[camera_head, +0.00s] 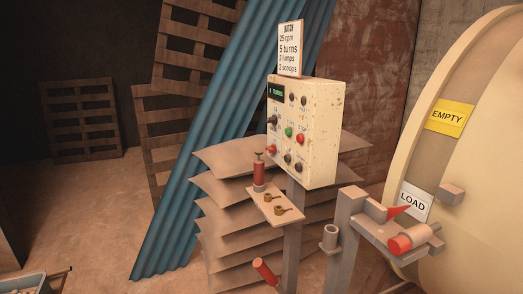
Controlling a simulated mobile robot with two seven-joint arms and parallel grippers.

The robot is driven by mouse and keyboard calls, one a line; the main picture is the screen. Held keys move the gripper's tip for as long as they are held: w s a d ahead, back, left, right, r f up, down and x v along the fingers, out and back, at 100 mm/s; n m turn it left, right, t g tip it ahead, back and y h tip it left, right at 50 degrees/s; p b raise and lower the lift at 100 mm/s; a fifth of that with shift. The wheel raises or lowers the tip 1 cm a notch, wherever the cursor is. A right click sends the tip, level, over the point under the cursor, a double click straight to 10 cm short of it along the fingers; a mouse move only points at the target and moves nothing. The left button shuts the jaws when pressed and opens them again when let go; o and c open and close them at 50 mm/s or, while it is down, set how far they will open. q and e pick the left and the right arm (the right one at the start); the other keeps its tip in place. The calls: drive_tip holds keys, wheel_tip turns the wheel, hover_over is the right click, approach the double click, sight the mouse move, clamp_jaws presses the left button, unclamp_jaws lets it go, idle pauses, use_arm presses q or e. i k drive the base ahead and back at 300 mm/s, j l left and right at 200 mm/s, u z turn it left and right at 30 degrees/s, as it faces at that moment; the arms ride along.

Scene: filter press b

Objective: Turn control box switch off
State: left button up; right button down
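The control box (318,125) is a cream, scuffed box on a grey post, right of the picture's middle. Its front carries a small dark display (276,93) with green text, too small to read surely. Dark knobs or switches, a green button (289,132) and red buttons (272,149) sit on the front. A dark switch lever (272,120) sticks out at the left side of the front. I cannot tell which control is the off switch or its position. Neither of my grippers is in view.
A shelf (268,205) below the box holds a red-bodied tool (258,174) and two small scoops. Sacks (222,225) are stacked behind. A large cream drum (480,130) and a grey stand with a red handle (405,243) fill the right. Floor at left is open.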

sight(272, 149)
drive_tip(key=i+j+z, duration=0.25)
drive_tip(key=j, duration=0.3)
drive_tip(key=i+j+z, duration=0.1)
drive_tip(key=j, duration=0.2)
drive_tip(key=i+z, duration=0.2)
drive_tip(key=i, duration=0.4)
drive_tip(key=i+j+z, duration=0.25)
drive_tip(key=i, duration=0.3)
